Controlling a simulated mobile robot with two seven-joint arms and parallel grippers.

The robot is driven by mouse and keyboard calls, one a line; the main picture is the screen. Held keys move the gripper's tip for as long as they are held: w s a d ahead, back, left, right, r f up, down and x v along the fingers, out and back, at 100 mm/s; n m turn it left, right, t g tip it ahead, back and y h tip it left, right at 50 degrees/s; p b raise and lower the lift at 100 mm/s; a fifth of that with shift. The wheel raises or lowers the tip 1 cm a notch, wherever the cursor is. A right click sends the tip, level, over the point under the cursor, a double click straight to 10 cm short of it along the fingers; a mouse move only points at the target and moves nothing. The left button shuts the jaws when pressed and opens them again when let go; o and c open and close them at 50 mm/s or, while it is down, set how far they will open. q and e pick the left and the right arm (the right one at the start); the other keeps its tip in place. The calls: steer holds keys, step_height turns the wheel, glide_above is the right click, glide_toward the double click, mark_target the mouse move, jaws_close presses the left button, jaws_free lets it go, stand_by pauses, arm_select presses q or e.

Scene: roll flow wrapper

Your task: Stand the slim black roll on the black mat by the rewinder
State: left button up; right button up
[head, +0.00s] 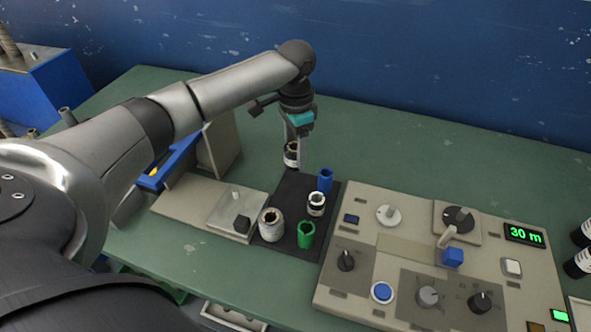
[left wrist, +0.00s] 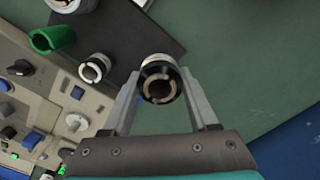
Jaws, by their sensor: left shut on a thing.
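My left gripper (head: 297,162) is shut on a slim black roll (head: 291,155) with a white band, held upright over the back part of the black mat (head: 290,193). In the left wrist view the roll (left wrist: 158,82) sits between the two fingertips, its open core facing the camera, beside the mat's edge (left wrist: 150,38). I cannot tell whether its base touches the mat. My right gripper is not in view.
On the mat stand a blue roll (head: 325,181), a small white-and-black roll (head: 316,204), a green roll (head: 306,235) and a wider pale roll (head: 271,225). A control panel (head: 365,215) is to the right.

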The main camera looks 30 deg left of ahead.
mark_target(295, 149)
arm_select(q)
step_height(295, 149, down, 5)
steer(key=shift+f+b, duration=0.15)
steer(key=shift+b, duration=0.6)
steer(key=shift+f, duration=0.2)
steer(key=shift+f, duration=0.1)
steer(key=o, duration=1.4)
step_height(295, 149, up, 12)
steer(key=p, duration=0.3)
